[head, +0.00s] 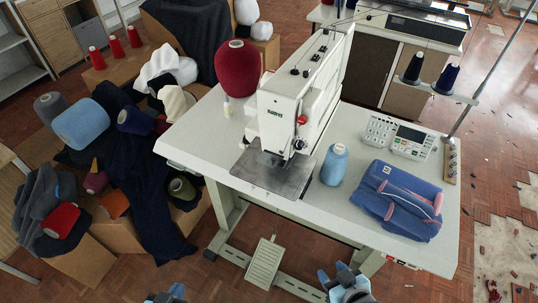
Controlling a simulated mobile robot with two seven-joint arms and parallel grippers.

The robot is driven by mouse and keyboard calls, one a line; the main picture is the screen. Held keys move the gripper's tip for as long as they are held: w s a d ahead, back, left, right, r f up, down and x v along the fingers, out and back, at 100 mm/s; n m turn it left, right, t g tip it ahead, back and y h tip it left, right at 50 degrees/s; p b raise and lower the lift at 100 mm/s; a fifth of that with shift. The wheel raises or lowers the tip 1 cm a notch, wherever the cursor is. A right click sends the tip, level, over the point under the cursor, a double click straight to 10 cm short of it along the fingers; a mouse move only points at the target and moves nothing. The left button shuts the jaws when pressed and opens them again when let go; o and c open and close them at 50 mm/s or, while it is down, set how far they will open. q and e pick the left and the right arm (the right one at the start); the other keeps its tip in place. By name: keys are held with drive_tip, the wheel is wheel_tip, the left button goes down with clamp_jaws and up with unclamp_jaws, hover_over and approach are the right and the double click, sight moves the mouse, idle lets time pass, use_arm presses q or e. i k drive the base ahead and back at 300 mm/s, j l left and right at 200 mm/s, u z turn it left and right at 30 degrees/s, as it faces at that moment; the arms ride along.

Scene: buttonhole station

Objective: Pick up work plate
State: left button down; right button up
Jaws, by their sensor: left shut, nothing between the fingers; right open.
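A flat grey metal plate (275,174), which looks like the work plate, lies under the needle head of the white sewing machine (290,95), at the front edge of the white table. The machine head hides part of its back side. My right gripper (342,272) is open and empty at the bottom edge, in front of the table and lower right of the plate. My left gripper (167,295) is shut and empty at the bottom edge, lower left of the plate and mostly cut off by the frame.
A blue thread cone (334,164) stands just right of the plate. A folded blue garment (397,200), a control panel (398,137) and a red cone (237,68) are also on the table (195,140). A foot pedal (265,262) is below. Boxes with yarn and cloth crowd the left.

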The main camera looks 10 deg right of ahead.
sight(293, 184)
drive_tip(key=i+j+z, duration=0.1)
drive_tip(key=j+z, duration=0.2)
drive_tip(key=z, duration=0.2)
drive_tip(key=j+z, duration=0.8)
drive_tip(key=j, duration=1.25)
drive_tip(key=k+j, duration=0.15)
drive_tip(key=j, duration=0.5)
drive_tip(key=j+z, duration=0.1)
drive_tip(key=j, duration=0.55)
drive_tip(key=k, duration=0.05)
